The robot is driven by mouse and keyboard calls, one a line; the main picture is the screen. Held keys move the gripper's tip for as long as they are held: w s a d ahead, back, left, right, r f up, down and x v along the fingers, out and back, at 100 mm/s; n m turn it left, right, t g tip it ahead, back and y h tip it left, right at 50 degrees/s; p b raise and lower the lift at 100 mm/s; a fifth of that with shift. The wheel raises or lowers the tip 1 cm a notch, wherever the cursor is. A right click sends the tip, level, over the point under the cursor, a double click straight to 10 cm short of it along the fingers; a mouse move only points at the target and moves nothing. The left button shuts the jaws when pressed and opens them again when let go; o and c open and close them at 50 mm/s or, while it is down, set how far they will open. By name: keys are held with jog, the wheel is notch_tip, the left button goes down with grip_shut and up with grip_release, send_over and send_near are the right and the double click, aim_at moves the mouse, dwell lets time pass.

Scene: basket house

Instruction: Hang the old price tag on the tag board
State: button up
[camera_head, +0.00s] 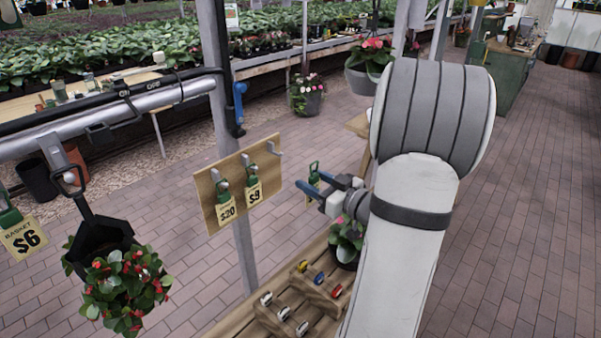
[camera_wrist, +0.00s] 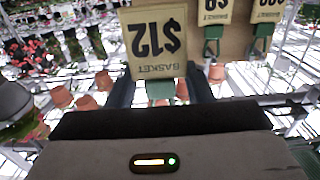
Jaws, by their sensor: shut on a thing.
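The old price tag, a yellow card reading "$12 BASKET" on a green clip, shows upside down in the wrist view (camera_wrist: 154,42). My gripper (camera_head: 314,184) is shut on its clip, and in the head view only the green clip (camera_head: 314,170) shows clearly between the blue fingers. The wooden tag board (camera_head: 212,218) stands left of my gripper, with a gap between. A $20 tag (camera_head: 226,212) and a tag that looks like $9 (camera_head: 254,194) hang on its left and middle hooks. The right hook (camera_head: 274,148) is bare.
A metal post (camera_head: 216,60) rises behind the board. A $6 tag (camera_head: 22,238) and a flower basket (camera_head: 125,290) hang from the rail at left. A wooden bench (camera_head: 255,328) with small coloured items and a potted plant (camera_head: 347,235) lie below my gripper.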

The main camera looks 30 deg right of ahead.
send_near(269, 164)
jog(key=shift+w+a+r, duration=0.15)
jog(key=shift+w+r, duration=0.05)
jog(key=shift+w, duration=0.3)
jog(key=shift+w+a+r, duration=0.15)
jog(key=shift+w, duration=0.35)
jog(key=shift+w+a+r, duration=0.1)
jog(key=shift+w+r, duration=0.1)
jog(key=shift+w, duration=0.35)
jog(key=shift+f, duration=0.1)
jog(key=shift+w+a, duration=0.1)
jog(key=shift+w, duration=0.05)
jog(key=shift+b+x, duration=0.4)
jog(key=shift+x, duration=0.7)
jog(key=shift+w+a, duration=0.15)
jog(key=shift+w, duration=0.3)
jog(key=shift+w+f+b, duration=0.1)
jog(key=shift+b, duration=0.35)
jog(key=shift+f+b, duration=0.4)
jog(key=shift+b, duration=0.05)
dwell(0.3)
